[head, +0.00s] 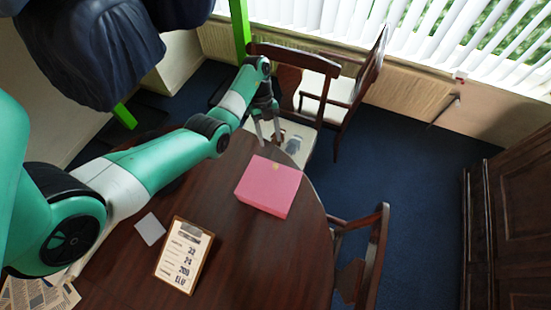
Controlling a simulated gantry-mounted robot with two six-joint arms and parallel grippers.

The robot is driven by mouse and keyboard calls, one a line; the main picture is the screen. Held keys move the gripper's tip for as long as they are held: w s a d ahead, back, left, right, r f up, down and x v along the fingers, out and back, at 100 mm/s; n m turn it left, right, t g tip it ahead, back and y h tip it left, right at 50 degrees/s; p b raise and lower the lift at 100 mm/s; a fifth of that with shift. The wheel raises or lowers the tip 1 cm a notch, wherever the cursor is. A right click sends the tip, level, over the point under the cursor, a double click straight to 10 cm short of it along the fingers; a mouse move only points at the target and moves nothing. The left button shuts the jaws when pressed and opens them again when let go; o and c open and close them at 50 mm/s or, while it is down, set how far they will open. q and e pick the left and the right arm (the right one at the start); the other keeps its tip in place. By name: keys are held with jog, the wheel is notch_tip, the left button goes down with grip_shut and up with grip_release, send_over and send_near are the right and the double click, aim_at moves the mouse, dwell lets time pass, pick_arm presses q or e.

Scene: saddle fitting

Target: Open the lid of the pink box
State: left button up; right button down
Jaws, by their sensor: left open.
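The pink box (268,186) sits on the dark wooden table, near its right rounded edge. Its lid looks shut, and a small tan mark shows on top near the far edge. My left gripper (269,140) is open and points down just beyond the far left corner of the box, near the table's far edge. It looks empty and apart from the box. My right gripper is not in view.
A clipboard (184,256) and a small grey card (150,229) lie on the table (240,265) left of the box. A newspaper (38,296) lies at the lower left. Chairs (365,262) stand around the far and right edges. The tabletop in front of the box is clear.

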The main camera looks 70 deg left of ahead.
pick_arm(q)
jog(key=b, duration=0.3)
send_over(275, 165)
jog(key=a, duration=0.3)
jog(key=f, duration=0.6)
jog(key=shift+d, duration=0.2)
jog(key=x, duration=0.4)
jog(key=shift+d+f+b, duration=0.2)
jog(key=shift+b, duration=0.1)
grip_shut()
